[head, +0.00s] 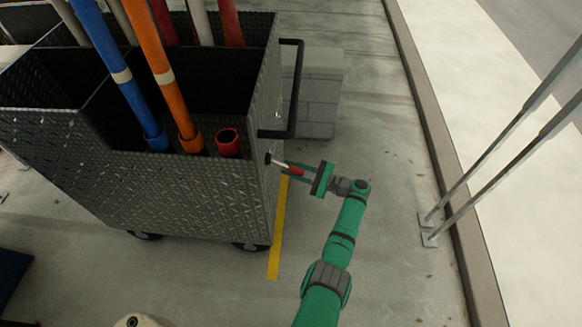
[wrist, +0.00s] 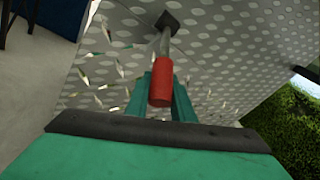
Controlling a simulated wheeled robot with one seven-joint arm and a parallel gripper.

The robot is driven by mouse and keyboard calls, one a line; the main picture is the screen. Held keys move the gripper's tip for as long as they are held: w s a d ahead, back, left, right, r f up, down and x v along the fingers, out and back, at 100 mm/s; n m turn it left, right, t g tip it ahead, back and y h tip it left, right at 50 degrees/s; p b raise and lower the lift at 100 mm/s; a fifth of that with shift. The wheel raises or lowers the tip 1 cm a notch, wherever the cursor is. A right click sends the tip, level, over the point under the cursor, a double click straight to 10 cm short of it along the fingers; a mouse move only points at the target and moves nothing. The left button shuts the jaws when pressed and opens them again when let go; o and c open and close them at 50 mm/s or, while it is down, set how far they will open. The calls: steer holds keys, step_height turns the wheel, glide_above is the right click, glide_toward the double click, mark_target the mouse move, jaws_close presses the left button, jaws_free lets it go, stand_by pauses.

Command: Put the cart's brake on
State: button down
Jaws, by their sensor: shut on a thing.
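The cart (head: 150,195) is a dark diamond-plate metal box on small wheels, at the left of the head view. A brake lever with a red grip (head: 296,170) sticks out from its right end wall. In the wrist view the red grip (wrist: 161,84) hangs from a grey rod that runs to a dark square mount (wrist: 168,22) on the dotted metal wall. My green gripper (head: 298,172) is at the lever, with its fingers on either side of the red grip and shut on it. The fingertips are partly hidden behind the grip in the wrist view.
Blue, orange and red pipes (head: 152,65) stand in the cart. A black handle (head: 292,90) juts from the cart's end above the lever. Grey blocks (head: 318,95) stand behind it. A yellow line (head: 279,225) marks the floor. Thin metal posts (head: 480,165) stand at the right; the floor between is clear.

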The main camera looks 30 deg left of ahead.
steer(key=shift+s+a+f, duration=0.2)
steer(key=shift+a, duration=0.05)
stand_by(0.4)
steer(key=c, duration=1.5)
jaws_free()
steer(key=shift+f, duration=0.1)
steer(key=shift+c, duration=0.2)
steer(key=shift+w+d, duration=0.1)
steer(key=shift+d, duration=0.1)
steer(key=w+d, duration=0.1)
steer(key=d, duration=0.9)
steer(key=shift+w+d, duration=0.15)
steer(key=shift+f, duration=0.1)
